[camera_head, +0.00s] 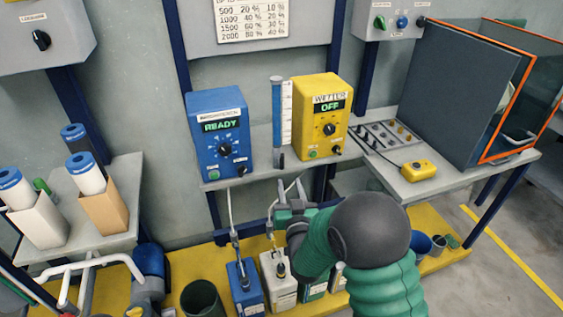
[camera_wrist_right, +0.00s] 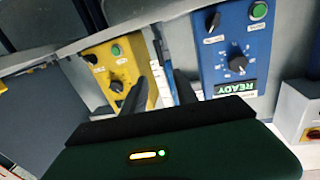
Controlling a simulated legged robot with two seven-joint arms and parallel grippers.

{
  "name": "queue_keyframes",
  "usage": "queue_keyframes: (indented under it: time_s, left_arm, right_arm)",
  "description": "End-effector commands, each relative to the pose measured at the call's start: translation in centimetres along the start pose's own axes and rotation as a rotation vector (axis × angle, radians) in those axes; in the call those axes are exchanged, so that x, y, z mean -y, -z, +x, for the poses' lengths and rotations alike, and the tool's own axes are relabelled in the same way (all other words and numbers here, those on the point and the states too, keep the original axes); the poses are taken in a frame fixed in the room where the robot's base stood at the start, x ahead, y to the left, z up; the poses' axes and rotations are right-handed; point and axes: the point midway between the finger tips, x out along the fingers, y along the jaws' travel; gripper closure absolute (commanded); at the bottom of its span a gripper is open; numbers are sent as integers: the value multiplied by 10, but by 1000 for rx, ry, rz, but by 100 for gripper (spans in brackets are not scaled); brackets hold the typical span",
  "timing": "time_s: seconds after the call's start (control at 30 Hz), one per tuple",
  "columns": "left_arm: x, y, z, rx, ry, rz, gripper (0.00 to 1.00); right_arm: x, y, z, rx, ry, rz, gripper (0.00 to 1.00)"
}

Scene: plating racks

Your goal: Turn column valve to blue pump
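The blue pump (camera_head: 217,133) stands on the shelf with its display reading READY. The yellow pump (camera_head: 320,118) stands to its right, labelled WETTER, display OFF. Between them is a slim upright column (camera_head: 277,112) with a blue top and a white scale strip. A small dark part shows at the column's foot, but the valve's setting cannot be made out. My right gripper (camera_head: 292,205) is just below and in front of the shelf edge, under the column. In the wrist view its two dark fingers (camera_wrist_right: 160,92) are apart with nothing gripped, and the column shows beyond them. My left gripper is out of view.
A tray of small parts (camera_head: 378,136) and a yellow device (camera_head: 418,170) lie on the shelf to the right, before a dark cabinet (camera_head: 455,90). Blue and white containers (camera_head: 245,287) with hoses stand below. White cartridges (camera_head: 85,172) stand at left.

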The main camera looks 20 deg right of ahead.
Motion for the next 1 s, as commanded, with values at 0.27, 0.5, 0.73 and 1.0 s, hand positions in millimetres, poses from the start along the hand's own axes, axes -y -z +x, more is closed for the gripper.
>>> queue_keyframes:
  time_s: [0.27,0.5,0.73,1.0]
  left_arm:
    - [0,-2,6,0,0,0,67]
    - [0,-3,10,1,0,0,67]
    - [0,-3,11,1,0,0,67]
    - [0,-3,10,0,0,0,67]
  right_arm:
    - [5,0,73,-2,1,-4,65]
    - [3,-1,121,0,1,-3,65]
    - [3,0,133,1,2,-4,65]
    - [4,0,132,1,2,-4,81]
